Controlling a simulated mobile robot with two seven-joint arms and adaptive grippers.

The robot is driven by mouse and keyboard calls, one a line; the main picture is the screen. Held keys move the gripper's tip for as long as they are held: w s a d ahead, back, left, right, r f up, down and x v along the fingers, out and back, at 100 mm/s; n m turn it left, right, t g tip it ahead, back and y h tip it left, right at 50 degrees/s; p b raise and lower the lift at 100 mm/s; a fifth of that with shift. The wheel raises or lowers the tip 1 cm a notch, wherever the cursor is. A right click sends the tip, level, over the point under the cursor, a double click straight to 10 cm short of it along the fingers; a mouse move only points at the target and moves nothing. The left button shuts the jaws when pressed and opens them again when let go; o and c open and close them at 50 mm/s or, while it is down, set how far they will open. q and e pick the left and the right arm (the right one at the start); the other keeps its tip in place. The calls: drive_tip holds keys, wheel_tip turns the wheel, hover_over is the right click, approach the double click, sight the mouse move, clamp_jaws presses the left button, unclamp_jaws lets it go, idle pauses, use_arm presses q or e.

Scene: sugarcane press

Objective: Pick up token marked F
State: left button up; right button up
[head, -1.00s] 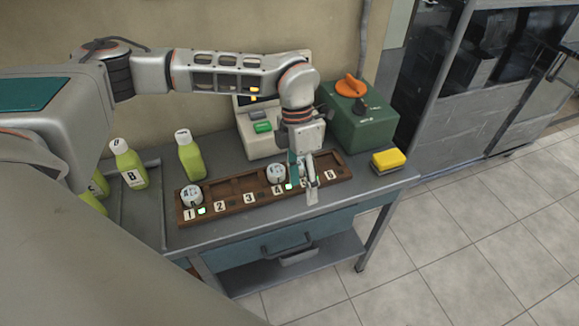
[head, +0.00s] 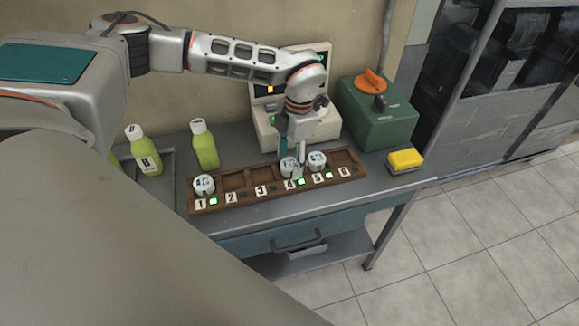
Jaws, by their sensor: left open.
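A brown wooden rack (head: 262,201) with numbered slots lies on the grey bench. Pale round tokens sit in it: one at slot 1 (head: 204,184), one at slot 4 (head: 289,167) and one at slot 5 (head: 317,160). Their markings are too small to read, so I cannot tell which is F. My left gripper (head: 292,156) is open and points down at the slot 4 token, with its fingers close to it; I cannot tell whether they touch. The fingers partly cover that token. My right gripper is not in view.
Small green lights glow by labels 1, 4 and 5. A pale machine with a screen (head: 262,138) and a green box with an orange knob (head: 378,118) stand behind. A yellow sponge (head: 405,160) lies right. Green bottles (head: 204,145) stand left.

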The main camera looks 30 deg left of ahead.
use_arm(q)
drive_tip(key=shift+f, duration=0.25)
drive_tip(key=c, duration=1.1)
drive_tip(key=shift+r, duration=0.1)
drive_tip(key=shift+c, duration=0.2)
